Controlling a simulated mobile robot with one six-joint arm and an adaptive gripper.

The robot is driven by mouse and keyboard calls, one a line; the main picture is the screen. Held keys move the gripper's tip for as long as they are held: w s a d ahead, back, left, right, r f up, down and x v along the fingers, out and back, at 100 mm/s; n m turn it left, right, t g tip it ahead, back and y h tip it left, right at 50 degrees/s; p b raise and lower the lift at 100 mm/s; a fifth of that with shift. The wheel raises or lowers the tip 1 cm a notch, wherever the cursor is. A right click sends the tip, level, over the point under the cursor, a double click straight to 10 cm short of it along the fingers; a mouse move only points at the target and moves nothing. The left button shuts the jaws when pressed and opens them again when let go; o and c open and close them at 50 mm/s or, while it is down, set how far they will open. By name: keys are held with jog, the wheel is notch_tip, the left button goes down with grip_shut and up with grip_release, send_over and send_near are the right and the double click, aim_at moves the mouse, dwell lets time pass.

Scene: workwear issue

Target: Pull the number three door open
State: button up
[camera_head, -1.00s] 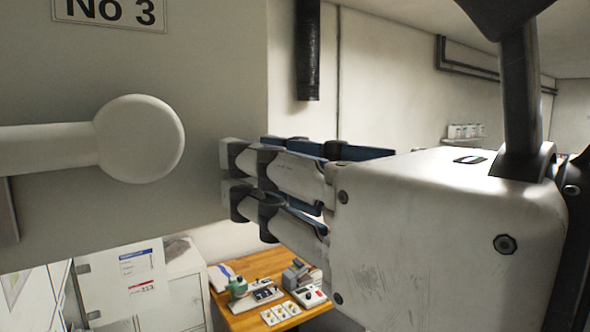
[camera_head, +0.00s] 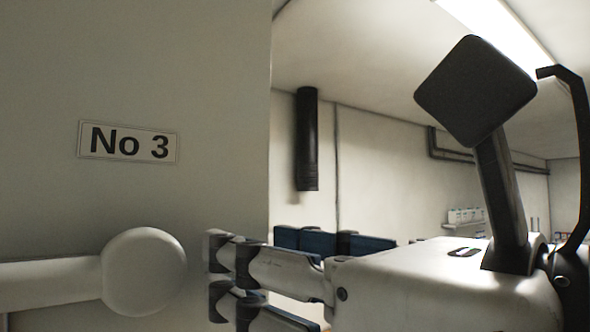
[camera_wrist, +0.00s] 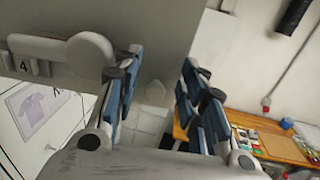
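The number three door (camera_head: 210,70) is a pale grey panel filling the left of the head view, with a "No 3" plate (camera_head: 128,143). Its white handle (camera_head: 143,272) is a bar with a round end below the plate. The handle also shows at upper left in the wrist view (camera_wrist: 88,54). My gripper (camera_head: 225,275) is just right of the handle's round end. In the wrist view its blue-padded fingers (camera_wrist: 155,85) stand apart, with the door's lower corner showing through the gap. The left finger overlaps the handle's end in view; contact cannot be told. Nothing is held.
The door's free edge is visible, with the room beyond it. A wooden bench (camera_wrist: 262,122) with several small items stands at the right in the wrist view. A black pipe (camera_head: 307,140) runs down the back wall. A "4" label (camera_wrist: 24,66) shows below the handle bar.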

aim_at(241, 158)
notch_tip(241, 158, up, 8)
jog(key=shift+f, duration=0.1)
jog(key=shift+w, duration=0.1)
dwell(0.6)
